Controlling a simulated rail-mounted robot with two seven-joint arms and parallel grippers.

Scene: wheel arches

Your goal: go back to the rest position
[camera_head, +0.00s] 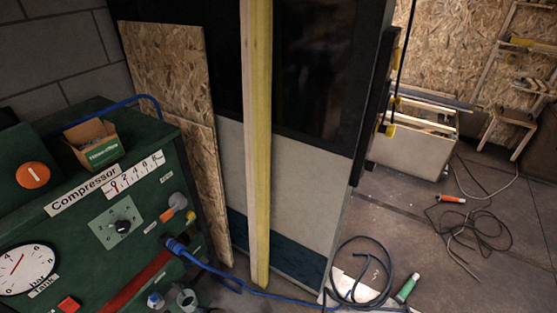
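Neither of my grippers shows in the head view, and no part of my arms can be made out. A green compressor cabinet (140,250) fills the lower left. It carries a "Compressor" label, a white gauge (28,268), a black knob (122,227) and an orange round disc (33,175). A blue hose (225,274) is plugged into its front and runs right along the floor.
A tall wooden beam (257,150) stands against a black and grey panel (305,195). An open cardboard box (93,143) sits on the cabinet. A coiled dark hose (362,290), a green tube (407,288) and a cable (470,225) lie on the floor. Floor at right is partly clear.

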